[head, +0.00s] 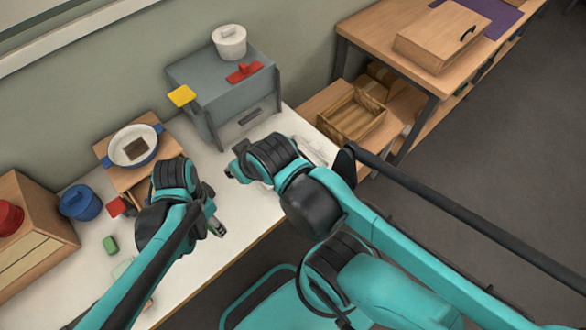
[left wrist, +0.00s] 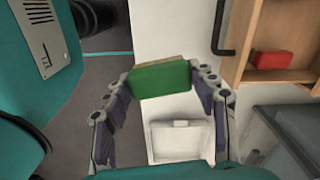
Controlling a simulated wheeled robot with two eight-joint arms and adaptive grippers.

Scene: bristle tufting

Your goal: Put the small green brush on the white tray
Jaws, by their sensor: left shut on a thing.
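The small green brush (left wrist: 158,80), a green block with a tan edge, is held between the fingertips of my left gripper (left wrist: 162,84). In the head view my left gripper (head: 214,222) is over the white table near its front edge, with a bit of green at its fingers. A white tray (left wrist: 180,141) lies on the table below the brush in the left wrist view, apart from it. A pale shape by my right arm in the head view (head: 312,148) may be the tray, partly hidden. My right gripper (head: 234,171) is above the table; its fingers are unclear.
A grey cabinet (head: 200,78) carries a white pot (head: 229,42), a red piece and a yellow piece. A blue-rimmed pan (head: 133,146) is on a wooden stand. A blue pot (head: 81,203) and another green block (head: 110,244) are at the left. Bare table lies between.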

